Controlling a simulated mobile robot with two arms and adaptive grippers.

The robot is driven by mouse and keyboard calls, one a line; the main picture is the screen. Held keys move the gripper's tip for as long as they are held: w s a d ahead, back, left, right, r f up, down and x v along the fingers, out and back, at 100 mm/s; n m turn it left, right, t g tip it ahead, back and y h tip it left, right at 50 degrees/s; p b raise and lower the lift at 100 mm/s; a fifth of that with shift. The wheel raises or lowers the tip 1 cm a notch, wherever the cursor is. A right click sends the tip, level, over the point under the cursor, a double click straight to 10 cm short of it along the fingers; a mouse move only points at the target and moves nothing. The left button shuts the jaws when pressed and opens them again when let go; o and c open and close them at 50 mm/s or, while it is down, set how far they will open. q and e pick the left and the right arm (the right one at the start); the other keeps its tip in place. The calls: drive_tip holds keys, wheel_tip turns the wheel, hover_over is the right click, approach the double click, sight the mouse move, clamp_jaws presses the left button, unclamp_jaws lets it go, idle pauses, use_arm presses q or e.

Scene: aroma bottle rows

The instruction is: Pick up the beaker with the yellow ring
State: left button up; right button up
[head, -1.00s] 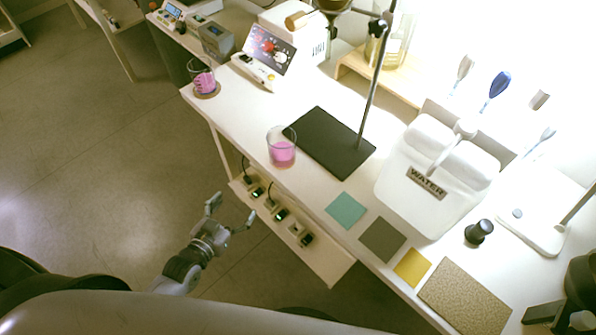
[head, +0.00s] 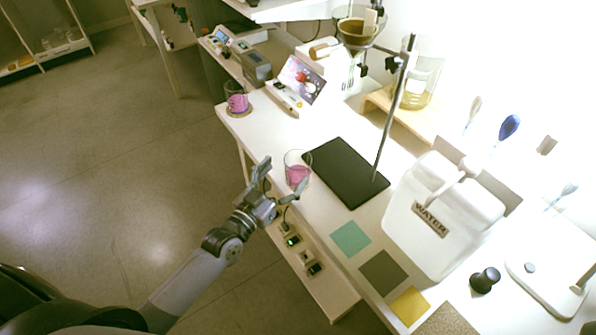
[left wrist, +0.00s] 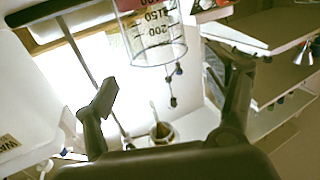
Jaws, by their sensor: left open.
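Two glass beakers with pink liquid stand on the white bench. The near beaker (head: 297,172) is at the front edge beside the black stand base; the far beaker (head: 237,101) is at the back left on a round coaster. I cannot make out a yellow ring on either. My left gripper (head: 283,177) is open and empty, its fingers just short of the near beaker. In the left wrist view a beaker (left wrist: 150,38) with printed volume marks appears upside down, ahead of and between the spread fingers of the left gripper (left wrist: 168,95). My right gripper is not in view.
The stand's black base (head: 345,172) and upright rod are close behind the near beaker. A white WATER container (head: 440,215) stands to the right. Teal (head: 351,238), grey-green and yellow mats lie along the front. Sockets on a lower shelf (head: 335,292) sit below the bench edge.

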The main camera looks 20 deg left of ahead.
sight(304, 152)
use_arm(q)
drive_tip(key=shift+x, duration=1.05)
drive_tip(key=shift+f+x, duration=0.1)
drive_tip(key=shift+x, duration=1.1)
drive_tip(key=shift+f+x, duration=0.15)
drive_tip(key=shift+x, duration=1)
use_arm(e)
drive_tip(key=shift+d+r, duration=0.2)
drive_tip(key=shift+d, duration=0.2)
use_arm(q)
drive_tip(key=shift+c, duration=0.2)
drive_tip(key=c, duration=0.8)
clamp_jaws()
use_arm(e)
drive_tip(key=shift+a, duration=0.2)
use_arm(q)
drive_tip(key=shift+r, duration=0.15)
